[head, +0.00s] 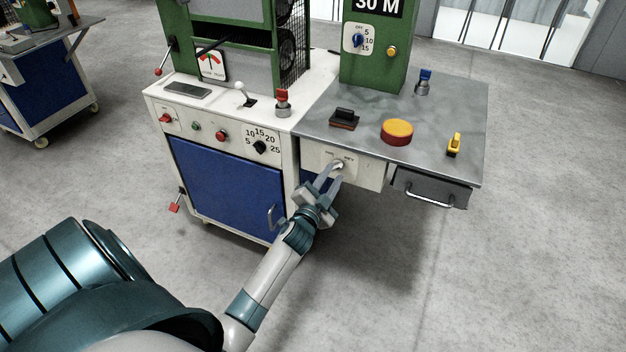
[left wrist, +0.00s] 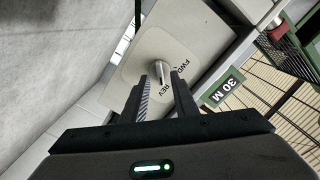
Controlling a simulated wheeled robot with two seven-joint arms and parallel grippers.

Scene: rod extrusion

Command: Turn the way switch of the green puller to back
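The way switch (head: 338,164) is a small pale metal lever on the white front panel of the green machine's grey-topped side table. It also shows in the left wrist view (left wrist: 162,74), on a light plate with the labels FWD and REV beside it. My left gripper (head: 330,177) reaches up to it from below. In the left wrist view my left gripper (left wrist: 161,82) has its fingers apart, and the lever lies between the fingertips with gaps visible. Contact with the lever cannot be made out. My right gripper is not in view.
On the table top stand a round orange-red button (head: 397,132), a black block (head: 344,117) and a yellow switch (head: 454,144). A drawer (head: 432,188) hangs right of the panel. A blue cabinet door (head: 226,188) is to the left. The floor in front is clear.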

